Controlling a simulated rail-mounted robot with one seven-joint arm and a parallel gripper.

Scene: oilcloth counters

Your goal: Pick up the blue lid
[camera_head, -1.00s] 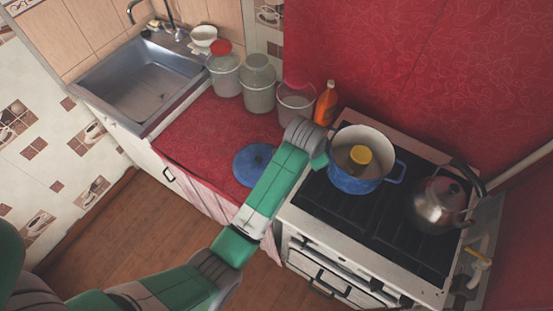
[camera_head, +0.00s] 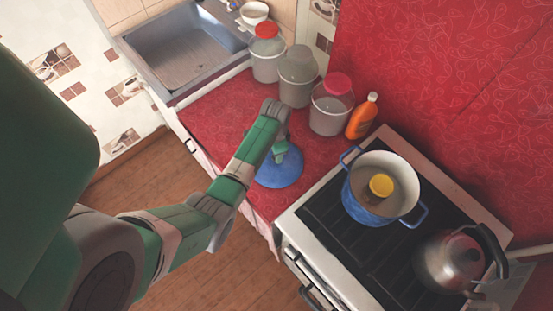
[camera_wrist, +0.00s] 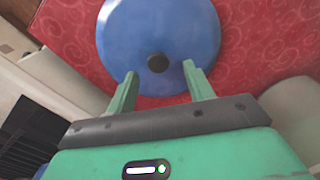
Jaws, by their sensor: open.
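The blue lid (camera_head: 284,174) lies flat on the red counter, left of the stove. In the wrist view the lid (camera_wrist: 180,30) shows a dark round knob (camera_wrist: 157,63) near its middle. My gripper (camera_wrist: 160,75) is open and empty, with its fingertips over the lid's near part, one on each side of the knob's line. In the head view my gripper (camera_head: 280,150) is just above the lid and partly hidden by my arm. I cannot tell whether the fingers touch the lid.
The stove (camera_head: 330,225) holds a blue pot (camera_head: 363,205) with a yellow-topped item inside and a metal kettle (camera_head: 450,265). Several buckets (camera_head: 298,80) and an orange bottle (camera_head: 362,118) stand behind the lid. The sink (camera_head: 185,50) is at the back left.

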